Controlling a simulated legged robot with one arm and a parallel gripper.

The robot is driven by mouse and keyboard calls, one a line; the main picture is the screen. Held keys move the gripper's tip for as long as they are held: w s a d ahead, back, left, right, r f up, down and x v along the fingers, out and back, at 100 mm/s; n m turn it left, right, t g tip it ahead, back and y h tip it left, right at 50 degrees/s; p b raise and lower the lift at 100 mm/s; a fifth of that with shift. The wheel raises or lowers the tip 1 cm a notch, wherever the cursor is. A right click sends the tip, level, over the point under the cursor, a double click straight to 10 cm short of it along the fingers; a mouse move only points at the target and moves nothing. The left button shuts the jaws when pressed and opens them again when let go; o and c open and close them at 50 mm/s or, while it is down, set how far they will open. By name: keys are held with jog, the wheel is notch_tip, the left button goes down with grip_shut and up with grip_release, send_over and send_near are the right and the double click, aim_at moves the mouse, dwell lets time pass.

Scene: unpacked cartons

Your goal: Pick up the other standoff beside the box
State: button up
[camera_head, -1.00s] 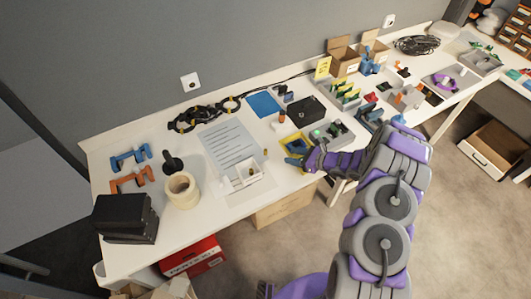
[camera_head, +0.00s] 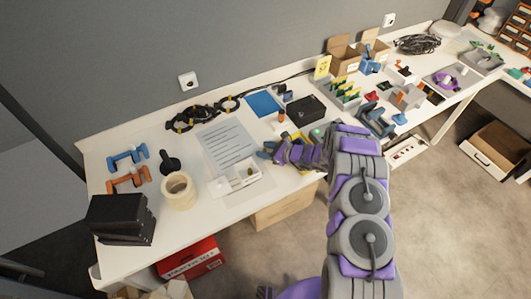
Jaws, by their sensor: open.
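The white box (camera_head: 238,184) sits near the front edge of the table, with a small brass-coloured standoff (camera_head: 249,171) inside it. My gripper (camera_head: 266,155) is open, low over the table just right of and behind the box. The other standoff, beside the box, is not clearly visible. The gripper covers the spot where it stood, and I cannot tell whether it is between the fingers.
A printed sheet (camera_head: 226,144) lies behind the box. A tape roll (camera_head: 179,190) and black boxes (camera_head: 121,219) stand to the left. A black case (camera_head: 305,110) and a blue card (camera_head: 263,104) lie behind the gripper. My arm hides part of the table.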

jog(key=shift+w+a+f, duration=0.15)
jog(key=shift+a, duration=0.55)
jog(key=shift+d, duration=0.3)
jog(key=c, duration=0.6)
grip_shut()
jog(key=shift+a, duration=0.15)
